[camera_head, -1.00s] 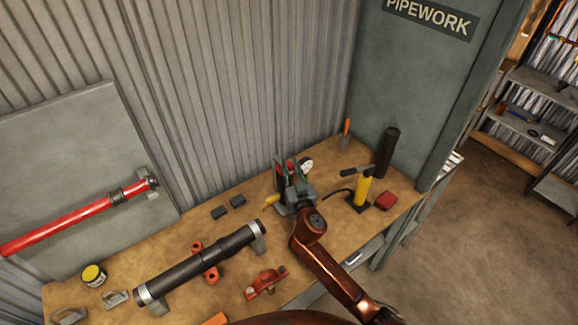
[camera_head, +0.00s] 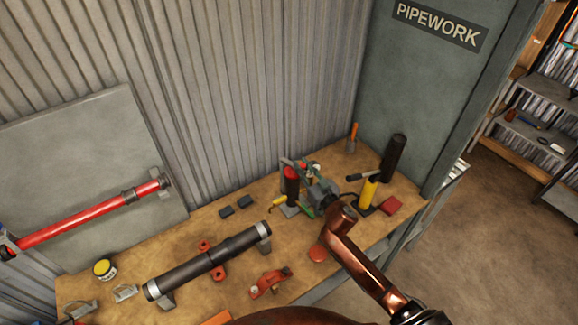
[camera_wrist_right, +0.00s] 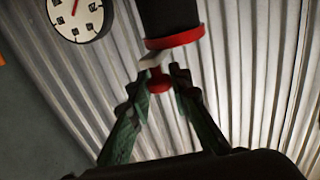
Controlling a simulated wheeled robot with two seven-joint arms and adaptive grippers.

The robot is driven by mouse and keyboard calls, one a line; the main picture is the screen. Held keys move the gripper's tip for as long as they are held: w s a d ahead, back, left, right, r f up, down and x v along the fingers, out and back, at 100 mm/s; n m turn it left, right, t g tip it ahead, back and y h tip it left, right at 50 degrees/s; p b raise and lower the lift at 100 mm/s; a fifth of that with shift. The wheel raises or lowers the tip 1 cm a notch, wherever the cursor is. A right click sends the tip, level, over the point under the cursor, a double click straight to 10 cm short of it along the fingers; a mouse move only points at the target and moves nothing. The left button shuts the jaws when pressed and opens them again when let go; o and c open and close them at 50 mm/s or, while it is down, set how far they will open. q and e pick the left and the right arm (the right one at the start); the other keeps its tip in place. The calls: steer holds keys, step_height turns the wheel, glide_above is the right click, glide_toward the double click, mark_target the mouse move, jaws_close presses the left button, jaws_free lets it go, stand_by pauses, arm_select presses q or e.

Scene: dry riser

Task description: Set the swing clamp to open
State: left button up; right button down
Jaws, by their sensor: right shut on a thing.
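The clamp stand (camera_head: 289,209) is on the bench near the wall, and a black cylinder with a red top (camera_head: 291,185) stands at it. My right gripper (camera_head: 303,200) is at this stand, partly hidden by its own wrist. In the right wrist view my two dark green fingers (camera_wrist_right: 167,82) close around a small red knob (camera_wrist_right: 158,81), which joins a pale lever piece under a black cylinder with a red rim (camera_wrist_right: 175,36). I take the knob and lever for the swing clamp's handle; its arm position is not clear. My left gripper is not in view.
A yellow hand pump (camera_head: 368,191), a dark upright cylinder (camera_head: 393,157) and a red block (camera_head: 391,205) stand right of my gripper. A dark pipe (camera_head: 210,262) lies in supports on the left of the bench. A gauge (camera_wrist_right: 80,14) shows close by.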

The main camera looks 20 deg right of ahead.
steer(key=c, duration=1.9)
jaws_free()
steer(key=shift+d, duration=0.1)
steer(key=shift+o, duration=0.7)
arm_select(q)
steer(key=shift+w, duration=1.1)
arm_select(e)
steer(key=s, duration=1.2)
steer(key=shift+d, duration=0.35)
steer(key=shift+w, duration=0.1)
steer(key=shift+c, duration=0.6)
